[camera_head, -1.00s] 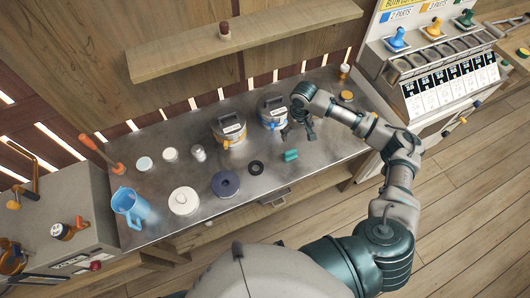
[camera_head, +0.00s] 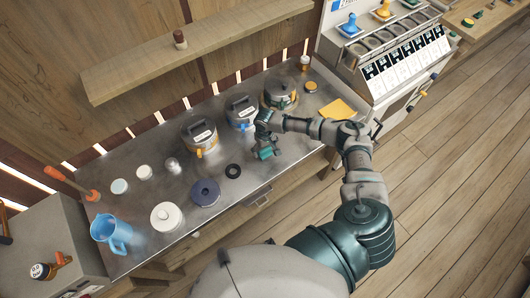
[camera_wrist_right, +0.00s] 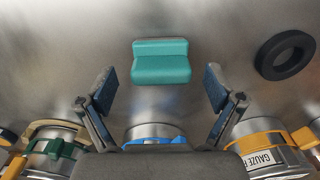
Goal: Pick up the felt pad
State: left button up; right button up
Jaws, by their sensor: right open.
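A teal, stepped block, which I take to be the felt pad, lies on the metal worktop. In the head view the teal block (camera_head: 265,154) is partly hidden by my right gripper (camera_head: 268,147). In the right wrist view the teal block (camera_wrist_right: 161,66) lies near the top centre, just beyond the fingertips and not between them. My right gripper (camera_wrist_right: 161,90) is open and empty, its two fingers spread wider than the block, one to each side. I cannot tell its exact height above the worktop. My left gripper is not in view.
A black ring (camera_head: 233,171) lies left of the block. Lidded bins with blue (camera_head: 241,112), orange (camera_head: 200,136) and green (camera_head: 281,94) clasps stand behind. A dark blue disc (camera_head: 205,192), a white lidded pot (camera_head: 166,217) and a blue jug (camera_head: 112,232) stand further left.

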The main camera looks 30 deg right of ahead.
jog(key=shift+f, duration=0.9)
jog(key=c, duration=1.3)
jog(key=shift+o, duration=0.2)
jog(key=shift+r, duration=0.15)
jog(key=shift+r, duration=0.6)
notch_tip(320, 180, up, 2)
jog(key=shift+s+a+r, duration=0.1)
jog(key=shift+s, duration=0.05)
jog(key=s+a+r, duration=0.1)
jog(key=s+a, duration=0.7)
jog(key=s, duration=0.5)
jog(key=shift+s+a+r, duration=0.15)
jog(key=shift+a+r, duration=0.05)
